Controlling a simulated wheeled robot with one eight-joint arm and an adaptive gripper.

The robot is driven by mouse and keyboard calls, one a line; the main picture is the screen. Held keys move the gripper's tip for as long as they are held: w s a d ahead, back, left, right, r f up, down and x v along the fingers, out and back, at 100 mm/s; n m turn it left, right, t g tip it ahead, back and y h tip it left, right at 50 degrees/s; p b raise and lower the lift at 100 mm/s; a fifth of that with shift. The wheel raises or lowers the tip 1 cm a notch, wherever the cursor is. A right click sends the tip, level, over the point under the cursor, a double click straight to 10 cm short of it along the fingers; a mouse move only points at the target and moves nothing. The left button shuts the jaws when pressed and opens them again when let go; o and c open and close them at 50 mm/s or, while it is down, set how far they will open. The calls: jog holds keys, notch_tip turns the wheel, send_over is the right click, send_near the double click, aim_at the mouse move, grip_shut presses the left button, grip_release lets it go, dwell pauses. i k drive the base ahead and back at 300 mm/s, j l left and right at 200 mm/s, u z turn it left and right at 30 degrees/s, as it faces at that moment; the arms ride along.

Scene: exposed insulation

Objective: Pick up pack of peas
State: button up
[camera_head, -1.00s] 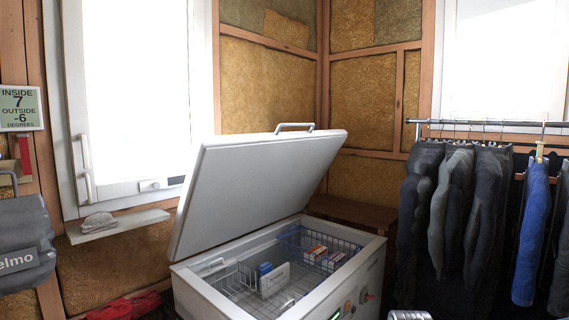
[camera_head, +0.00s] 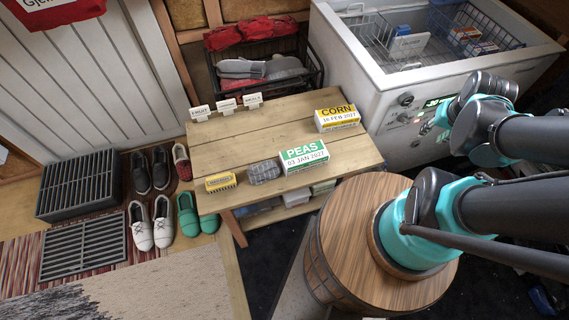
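The pack of peas (camera_head: 304,155) is a green and white box labelled "PEAS 03 JAN 2027". It stands near the front right edge of a low wooden table (camera_head: 225,142). A yellow and white pack of corn (camera_head: 338,118) stands behind it, to its right. My dark and teal arm enters from the right side, clear of the table. Its end is not clearly visible, so I cannot make out my gripper's fingers.
A small grey item (camera_head: 264,171) and a yellow box (camera_head: 221,181) stand left of the peas. The open freezer (camera_head: 395,85) is behind right, a wooden barrel (camera_head: 345,245) in front right. Shoes (camera_head: 162,222) and slatted grey boxes (camera_head: 80,185) lie left.

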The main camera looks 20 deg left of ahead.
aim_at(305, 158)
jog(key=l+u, duration=0.15)
jog(key=u, duration=1.2)
jog(key=j+z, duration=0.15)
jog(key=z, duration=0.7)
jog(key=k+j+z, duration=0.7)
jog(key=z, duration=0.15)
jog(key=k+j, duration=0.4)
jog(key=k, duration=0.2)
